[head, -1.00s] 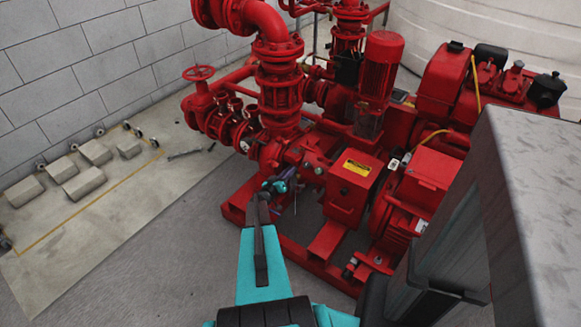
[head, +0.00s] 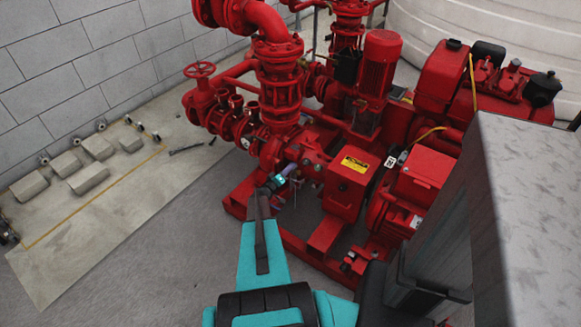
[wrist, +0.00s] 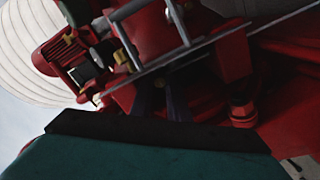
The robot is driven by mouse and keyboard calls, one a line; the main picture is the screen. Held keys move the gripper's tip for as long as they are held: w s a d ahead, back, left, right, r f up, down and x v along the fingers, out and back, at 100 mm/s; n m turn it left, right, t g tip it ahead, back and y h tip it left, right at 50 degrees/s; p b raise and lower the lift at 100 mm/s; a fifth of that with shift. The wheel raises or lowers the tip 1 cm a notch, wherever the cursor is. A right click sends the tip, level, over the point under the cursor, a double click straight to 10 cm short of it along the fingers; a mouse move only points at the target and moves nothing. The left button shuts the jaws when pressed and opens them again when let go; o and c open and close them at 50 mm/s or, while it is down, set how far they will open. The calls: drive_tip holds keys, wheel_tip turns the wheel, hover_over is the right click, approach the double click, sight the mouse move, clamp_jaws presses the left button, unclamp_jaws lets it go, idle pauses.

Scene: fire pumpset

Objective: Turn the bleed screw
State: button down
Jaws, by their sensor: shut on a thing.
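My arm reaches forward to the red pump in the head view. My gripper (head: 290,169) is at the lower pump casing, left of the red box with the yellow label. In the wrist view its two dark fingers (wrist: 160,103) point up at the red casing. They are shut on a small brass-coloured piece, which looks like the bleed screw (wrist: 159,83). The screw is too small to make out in the head view, and the fingers hide part of it in the wrist view.
A thin grey pipe (wrist: 190,49) crosses just beyond the fingers in the wrist view. A red bolt-like fitting (wrist: 241,108) is to their right. The red base frame (head: 290,245) lies below my gripper.

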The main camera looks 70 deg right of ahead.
drive_tip(key=shift+w+r, duration=0.1)
drive_tip(key=shift+w, duration=0.05)
drive_tip(key=c, duration=2)
unclamp_jaws()
drive_tip(key=b+v, duration=0.1)
drive_tip(key=v, duration=1.2)
drive_tip(key=shift+a, duration=0.35)
